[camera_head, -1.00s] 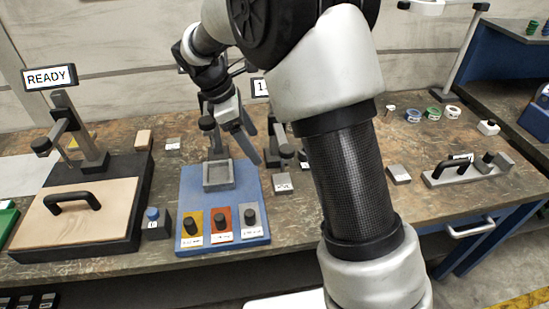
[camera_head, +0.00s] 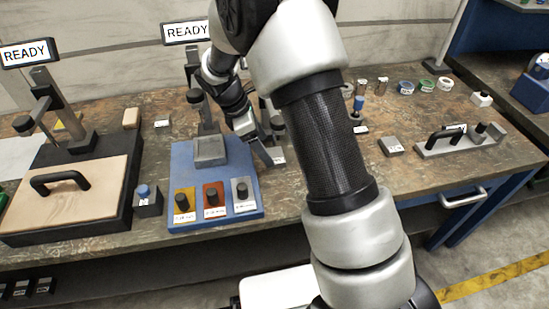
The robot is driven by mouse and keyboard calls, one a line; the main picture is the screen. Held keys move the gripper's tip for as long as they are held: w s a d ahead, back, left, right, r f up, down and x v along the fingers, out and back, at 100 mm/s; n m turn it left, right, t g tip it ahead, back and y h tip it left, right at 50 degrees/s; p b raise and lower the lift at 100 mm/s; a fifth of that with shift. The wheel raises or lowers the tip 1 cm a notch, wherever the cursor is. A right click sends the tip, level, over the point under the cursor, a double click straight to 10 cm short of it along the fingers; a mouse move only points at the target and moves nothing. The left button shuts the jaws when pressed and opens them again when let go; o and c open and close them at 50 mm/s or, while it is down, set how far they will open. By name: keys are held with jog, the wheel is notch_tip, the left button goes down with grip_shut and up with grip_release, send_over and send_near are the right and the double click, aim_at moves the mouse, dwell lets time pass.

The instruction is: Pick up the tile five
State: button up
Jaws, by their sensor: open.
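Several small grey labelled blocks lie on the bench, but their labels are too small to read, so I cannot tell which is tile five. One block (camera_head: 277,156) is right beside my gripper (camera_head: 262,156), another (camera_head: 391,146) lies to the right of my arm, and a third (camera_head: 162,121) lies at the back left. My gripper is open and points down at the right edge of the blue fixture, close to the first block. My wrist and fingers partly overlap in this view, and I cannot tell whether they touch the block.
The blue fixture (camera_head: 251,208) carries a grey square holder (camera_head: 209,149) and three knobbed plates. A black-framed press with a wooden board (camera_head: 75,203) stands left. A handled grey fixture (camera_head: 440,151) stands right. My arm hides the middle of the bench.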

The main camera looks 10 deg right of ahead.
aim_at(273, 155)
jog(key=x, duration=0.4)
jog(key=shift+w+d, duration=0.15)
jog(key=shift+d, duration=0.1)
jog(key=c, duration=1.7)
jog(key=shift+r, duration=0.25)
